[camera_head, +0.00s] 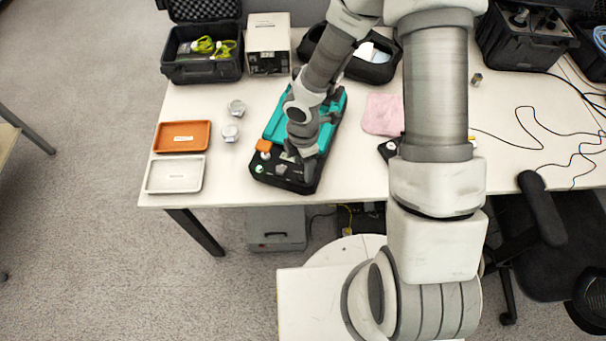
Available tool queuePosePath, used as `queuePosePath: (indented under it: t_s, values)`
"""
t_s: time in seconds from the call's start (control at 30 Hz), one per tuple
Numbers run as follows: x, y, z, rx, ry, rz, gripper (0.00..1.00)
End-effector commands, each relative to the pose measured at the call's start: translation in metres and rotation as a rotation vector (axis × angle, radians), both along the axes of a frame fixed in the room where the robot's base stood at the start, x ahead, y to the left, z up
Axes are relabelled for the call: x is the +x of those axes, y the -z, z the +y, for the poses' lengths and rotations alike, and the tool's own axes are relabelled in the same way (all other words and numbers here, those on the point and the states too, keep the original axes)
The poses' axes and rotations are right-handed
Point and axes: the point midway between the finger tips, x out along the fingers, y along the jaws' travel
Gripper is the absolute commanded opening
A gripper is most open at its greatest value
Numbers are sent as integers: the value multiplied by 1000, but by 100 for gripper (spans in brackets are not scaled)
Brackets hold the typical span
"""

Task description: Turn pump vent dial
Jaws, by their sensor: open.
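The pump appears to be the teal and black device (332,133) on the white table. Its black front panel (288,183) carries an orange piece (264,145), a small white round part just below that, and a green-white round part (259,169) at the front left. My gripper (297,170) points down over the right part of the front panel and is open. I cannot tell whether it touches the panel. The gripper and wrist hide part of the panel, and I cannot make out which part is the vent dial.
An orange tray (181,149) and a pale tray (173,189) lie left of the device, with two metal pieces (236,108) (230,133) between. Behind stand an open black case (203,72) and a white box (268,62). A pink cloth (381,129) lies at right.

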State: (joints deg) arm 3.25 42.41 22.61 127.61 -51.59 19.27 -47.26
Motion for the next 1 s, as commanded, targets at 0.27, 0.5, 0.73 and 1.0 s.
queuePosePath:
  t_s: [0.27,0.5,0.73,1.0]
  values:
    - [0,36,0,0,-1,0,62]
    - [0,40,0,-1,0,0,62]
    - [0,39,0,-1,0,0,42]
    - [0,39,0,-1,0,0,0]
